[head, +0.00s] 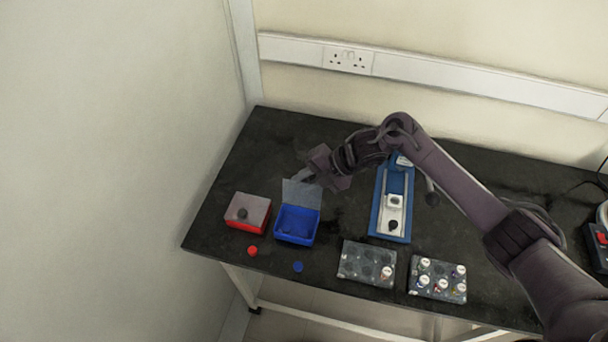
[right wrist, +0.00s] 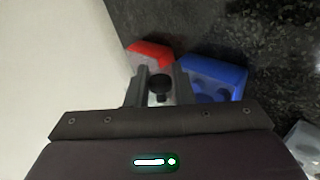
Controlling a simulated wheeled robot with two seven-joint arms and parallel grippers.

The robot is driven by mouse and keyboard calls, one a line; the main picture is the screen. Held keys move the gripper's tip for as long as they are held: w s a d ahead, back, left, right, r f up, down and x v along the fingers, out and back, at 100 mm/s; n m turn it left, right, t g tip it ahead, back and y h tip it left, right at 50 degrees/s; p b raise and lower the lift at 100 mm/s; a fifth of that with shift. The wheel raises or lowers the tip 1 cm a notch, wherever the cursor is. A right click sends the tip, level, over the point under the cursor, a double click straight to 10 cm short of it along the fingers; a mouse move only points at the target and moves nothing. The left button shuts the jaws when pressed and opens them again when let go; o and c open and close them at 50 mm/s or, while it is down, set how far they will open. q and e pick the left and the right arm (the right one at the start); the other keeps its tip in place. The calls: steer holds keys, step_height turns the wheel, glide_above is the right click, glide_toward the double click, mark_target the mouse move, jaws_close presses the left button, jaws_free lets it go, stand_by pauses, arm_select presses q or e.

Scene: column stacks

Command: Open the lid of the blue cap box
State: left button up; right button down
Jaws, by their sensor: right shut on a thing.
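The blue cap box (head: 296,226) stands at the left of the dark bench, its inside showing. Its see-through lid (head: 301,194) stands raised at the box's far edge. My right gripper (head: 307,177) is behind the raised lid, shut on the lid's dark knob. In the right wrist view the knob (right wrist: 159,86) sits between the fingers, with the blue box (right wrist: 213,79) to the right. The inside of the box is too blurred to make out fully. My left gripper is not in view.
A red box (head: 246,213) with a closed lid stands close to the left. A red cap (head: 252,251) and a blue cap (head: 298,267) lie in front. Two vial racks (head: 366,264) (head: 437,281) and a blue-and-white device (head: 392,207) are to the right.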

steer(key=shift+f, duration=0.1)
stand_by(0.4)
steer(key=c, duration=1.3)
jaws_free()
steer(key=shift+w, duration=0.1)
steer(key=b+v, duration=0.2)
steer(key=v, duration=0.5)
steer(key=shift+d+r, duration=0.3)
